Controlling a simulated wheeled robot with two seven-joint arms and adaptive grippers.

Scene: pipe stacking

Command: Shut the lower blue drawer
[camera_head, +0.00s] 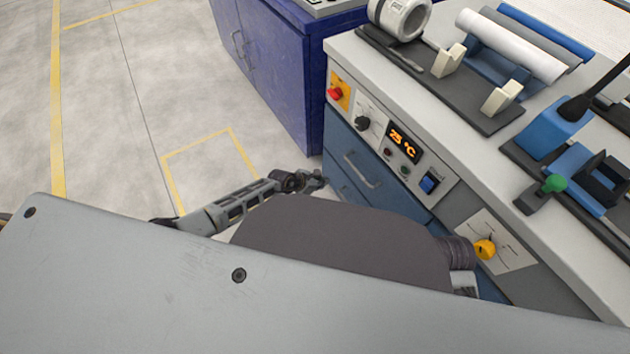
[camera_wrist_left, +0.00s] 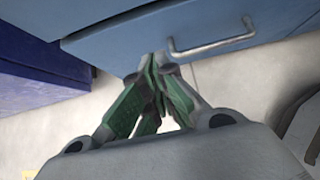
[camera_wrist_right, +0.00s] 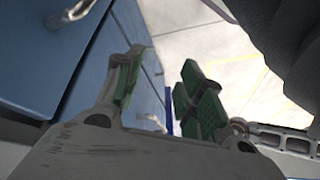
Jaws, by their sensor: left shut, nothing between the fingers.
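In the head view a blue drawer front with a metal handle (camera_head: 362,170) shows below the control panel. A lower blue front (camera_head: 338,181) shows in part under it; my own body hides the rest, so how far it stands out is unclear. My left gripper (camera_head: 312,181) is beside the lower front. In the left wrist view its fingers (camera_wrist_left: 158,60) are shut and empty, tips at the lower edge of a blue drawer front (camera_wrist_left: 125,40), left of its handle (camera_wrist_left: 212,46). My right gripper (camera_wrist_right: 160,75) is open and empty, near blue drawer fronts (camera_wrist_right: 35,65).
A dark blue cabinet (camera_head: 275,75) stands left of the workbench (camera_head: 440,95). A white pipe (camera_head: 510,45) lies on the bench. The floor (camera_head: 130,100) at left is clear.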

